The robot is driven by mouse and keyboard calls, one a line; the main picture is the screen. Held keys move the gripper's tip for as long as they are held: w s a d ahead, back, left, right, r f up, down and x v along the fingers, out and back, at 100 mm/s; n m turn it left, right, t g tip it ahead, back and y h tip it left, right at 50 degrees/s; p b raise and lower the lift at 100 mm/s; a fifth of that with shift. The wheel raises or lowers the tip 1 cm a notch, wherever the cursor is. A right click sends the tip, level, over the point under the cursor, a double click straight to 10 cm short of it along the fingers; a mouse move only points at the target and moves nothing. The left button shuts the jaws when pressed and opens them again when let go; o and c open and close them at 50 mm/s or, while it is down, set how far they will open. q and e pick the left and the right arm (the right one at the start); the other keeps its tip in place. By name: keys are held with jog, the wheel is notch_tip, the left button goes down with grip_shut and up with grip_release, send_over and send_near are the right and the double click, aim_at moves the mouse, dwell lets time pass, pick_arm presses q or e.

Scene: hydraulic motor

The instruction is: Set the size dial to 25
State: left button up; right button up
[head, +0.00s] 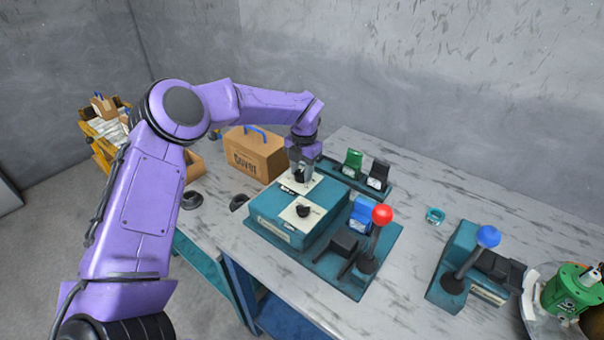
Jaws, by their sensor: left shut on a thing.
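A teal control box (262,212) stands on the marbled table and carries two black dials on pale plates. The nearer dial (304,211) is uncovered and free of any gripper. My left gripper (300,177) reaches down from above onto the farther dial (299,172) and is shut on it. The gripper hides part of that dial. The scale marks on both plates are too small to read, and I cannot tell from the marks which is the size dial. My right gripper is not in view.
A red-knobbed lever (382,215) stands right of the box, and a blue-knobbed lever (487,237) farther right. A cardboard box (254,156) sits behind left. Green and black blocks (353,162) stand behind right.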

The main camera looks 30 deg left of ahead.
aim_at(303, 171)
pick_arm(q)
jog(key=n+b, duration=0.1)
jog(key=n, duration=0.1)
jog(key=n+b, duration=0.2)
jog(key=n, duration=0.1)
jog(key=shift+a+f, duration=0.1)
jog(key=shift+f, duration=0.1)
jog(key=shift+r+n+b, duration=0.15)
jog(key=shift+n+b, duration=1.1)
jog(key=shift+n, duration=0.75)
jog(key=o, duration=1.1)
jog(key=shift+c, duration=0.2)
notch_tip(303, 171, up, 10)
jog(key=shift+w+r, duration=0.25)
